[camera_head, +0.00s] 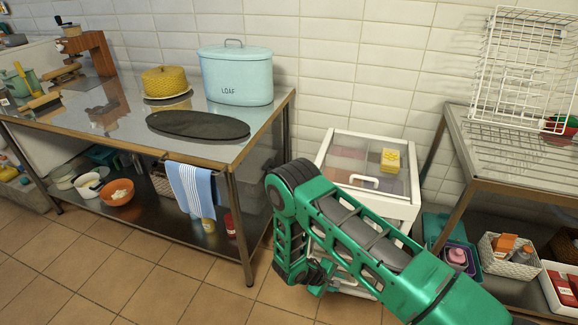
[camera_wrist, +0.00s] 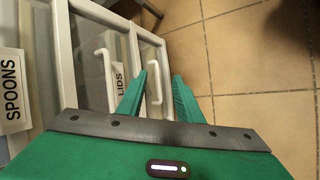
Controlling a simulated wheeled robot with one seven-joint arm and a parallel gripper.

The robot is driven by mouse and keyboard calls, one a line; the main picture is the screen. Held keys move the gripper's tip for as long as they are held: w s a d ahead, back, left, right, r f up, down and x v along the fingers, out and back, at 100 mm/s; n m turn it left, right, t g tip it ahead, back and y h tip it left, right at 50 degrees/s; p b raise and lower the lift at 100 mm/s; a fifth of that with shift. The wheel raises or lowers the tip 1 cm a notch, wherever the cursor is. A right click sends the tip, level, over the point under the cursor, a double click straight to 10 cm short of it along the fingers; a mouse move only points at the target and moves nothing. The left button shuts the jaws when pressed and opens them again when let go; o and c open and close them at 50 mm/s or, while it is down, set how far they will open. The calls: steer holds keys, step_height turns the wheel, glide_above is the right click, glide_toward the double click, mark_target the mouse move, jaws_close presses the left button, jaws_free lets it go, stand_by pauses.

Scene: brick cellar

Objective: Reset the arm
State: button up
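My green arm reaches in from the bottom right in the head view, bent at its elbow, in front of a white cabinet (camera_head: 409,207). Beyond the fingers are the floor and white cabinet fronts (camera_wrist: 112,20) with handles. One front carries a LIDS label (camera_wrist: 120,85). A SPOONS label (camera_wrist: 12,92) is at the left edge. I cannot tell whether the fingers touch the cabinet.
A steel table (camera_head: 262,125) stands left, bearing a pale blue LOAF tin (camera_head: 235,80), a yellow-covered dish (camera_head: 166,82) and a dark oval board (camera_head: 198,125). A yellow block (camera_head: 390,159) sits on the cabinet's top. A steel rack (camera_head: 455,140) stands right. Tiled floor (camera_head: 150,270) is open at front left.

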steer(key=w+d+r+m+g, duration=0.1)
steer(key=w+d+r, duration=0.1)
steer(key=r, duration=0.3)
steer(key=w+d+r+m, duration=0.1)
steer(key=w+r+m, duration=0.1)
steer(key=r, duration=0.4)
steer(key=s+d+r+m+g+y, duration=0.1)
steer(key=d+r+m, duration=0.1)
steer(key=d+r, duration=0.5)
steer(key=s+d+r+m+g, duration=0.1)
steer(key=d+r+m, duration=0.1)
steer(key=r, duration=0.9)
steer(key=s+d+r+m+g+y, duration=0.1)
steer(key=d+r+m, duration=0.1)
steer(key=d+r, duration=0.5)
steer(key=s+d+r+m+y, duration=0.1)
steer(key=s+d+r+m, duration=0.15)
steer(key=s+r, duration=0.65)
steer(key=s+r+m+y, duration=0.2)
steer(key=s+r, duration=0.4)
steer(key=s, duration=0.5)
steer(key=s+r+m+y, duration=0.2)
steer(key=s+r+m, duration=0.1)
steer(key=s+r, duration=0.4)
steer(key=s+d, duration=0.1)
steer(key=s, duration=0.2)
steer(key=shift+s+r+t, duration=0.2)
steer(key=shift+s+t, duration=0.2)
